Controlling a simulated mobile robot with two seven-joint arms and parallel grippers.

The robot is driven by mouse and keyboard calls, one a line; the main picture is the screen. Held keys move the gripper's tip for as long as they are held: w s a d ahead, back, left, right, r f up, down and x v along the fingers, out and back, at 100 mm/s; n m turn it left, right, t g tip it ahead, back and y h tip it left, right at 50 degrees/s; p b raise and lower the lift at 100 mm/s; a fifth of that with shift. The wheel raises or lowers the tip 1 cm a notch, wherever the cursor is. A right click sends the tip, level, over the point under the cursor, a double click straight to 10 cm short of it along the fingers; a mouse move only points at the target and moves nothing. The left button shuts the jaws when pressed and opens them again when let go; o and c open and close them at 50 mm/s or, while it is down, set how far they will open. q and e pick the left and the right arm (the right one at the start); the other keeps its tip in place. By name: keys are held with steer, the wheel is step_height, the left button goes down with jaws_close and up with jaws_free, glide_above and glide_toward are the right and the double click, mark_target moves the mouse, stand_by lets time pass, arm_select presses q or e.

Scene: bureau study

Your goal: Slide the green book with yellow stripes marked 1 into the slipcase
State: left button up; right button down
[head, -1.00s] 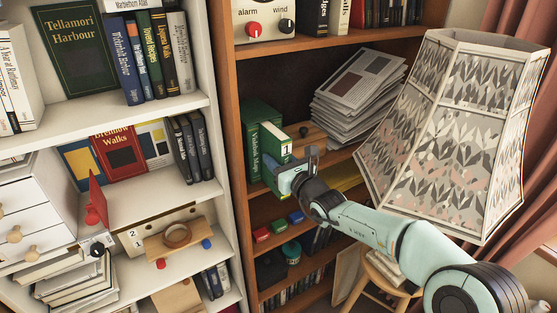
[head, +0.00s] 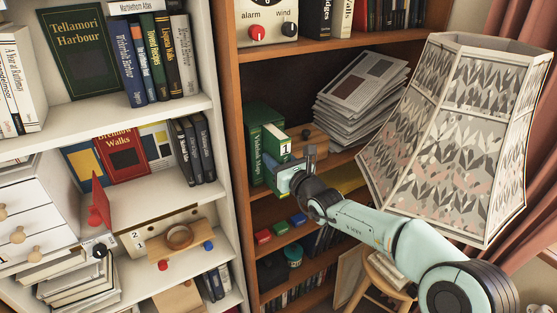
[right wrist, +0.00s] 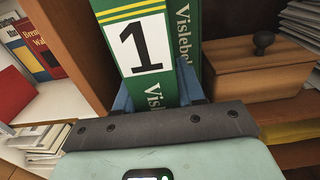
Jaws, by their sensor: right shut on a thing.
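The green book with yellow stripes (head: 284,150) carries a white label marked 1. It stands upright on the middle shelf of the brown bookcase. In the right wrist view the book (right wrist: 132,12) fills the space between the fingers. My right gripper (right wrist: 158,92) is shut on its near end; the gripper (head: 296,168) also shows in the head view. A green case lettered Vislebek Maps (head: 255,142), apparently the slipcase, stands right against the book. Its opening is hidden, so I cannot tell how deep the book sits. My left gripper is out of view.
A wooden box with a dark knob (head: 316,140) stands close to the right of the book. A large lampshade (head: 455,130) rises beside my right arm. The bookcase's upright side (head: 232,150) is at the left.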

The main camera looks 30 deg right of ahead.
steer(key=shift+w+a+r, duration=0.1)
steer(key=shift+w+r, duration=0.05)
steer(key=shift+w, duration=0.75)
steer(key=c, duration=0.6)
jaws_free()
steer(key=o, duration=0.4)
steer(key=shift+f, duration=0.2)
steer(key=shift+a, duration=0.1)
